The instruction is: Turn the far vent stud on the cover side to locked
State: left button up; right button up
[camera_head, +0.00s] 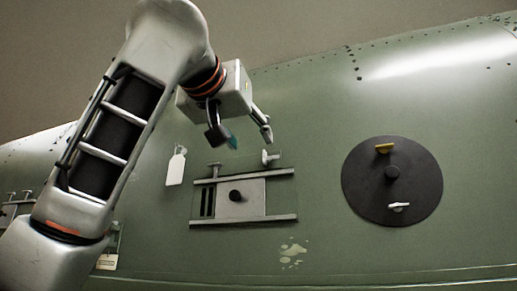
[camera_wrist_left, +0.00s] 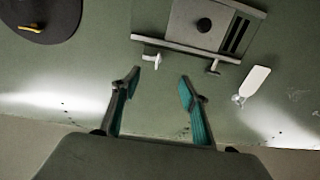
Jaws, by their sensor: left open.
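The vent has a sliding grey cover (camera_head: 240,200) with a black knob, between two horizontal rails. Dark slots (camera_head: 207,202) show at its left. Two T-shaped studs stand along its upper rail: a pale one on the cover side (camera_head: 269,157), right, and a greyer one (camera_head: 214,168), left. In the left wrist view, which is upside down, the pale stud (camera_wrist_left: 151,60) and the grey stud (camera_wrist_left: 214,68) stand beyond my fingertips. My left gripper (camera_head: 242,140) is open and empty, above the upper rail and apart from both studs; its fingers (camera_wrist_left: 158,82) also show there. My right gripper is not in view.
A white tag (camera_head: 176,167) hangs left of the vent. A round black panel (camera_head: 370,195) with a yellow handle, a knob and a white handle is on the right. Part of another vent (camera_head: 14,209) shows at the far left. The green skin between vent and round panel is clear.

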aim_at(271, 158)
pick_arm(q)
jog(key=shift+m+h, duration=0.3)
jog(key=p+x, duration=0.1)
jog(key=x, duration=0.2)
jog(key=d+p+x, duration=0.1)
jog(key=p+x, duration=0.1)
jog(key=x, duration=0.1)
jog(key=shift+w+d+f, duration=0.1)
jog(key=shift+d, duration=0.25)
jog(key=shift+w+d+f, duration=0.1)
jog(key=shift+w+d, duration=0.15)
jog(key=shift+w, duration=0.35)
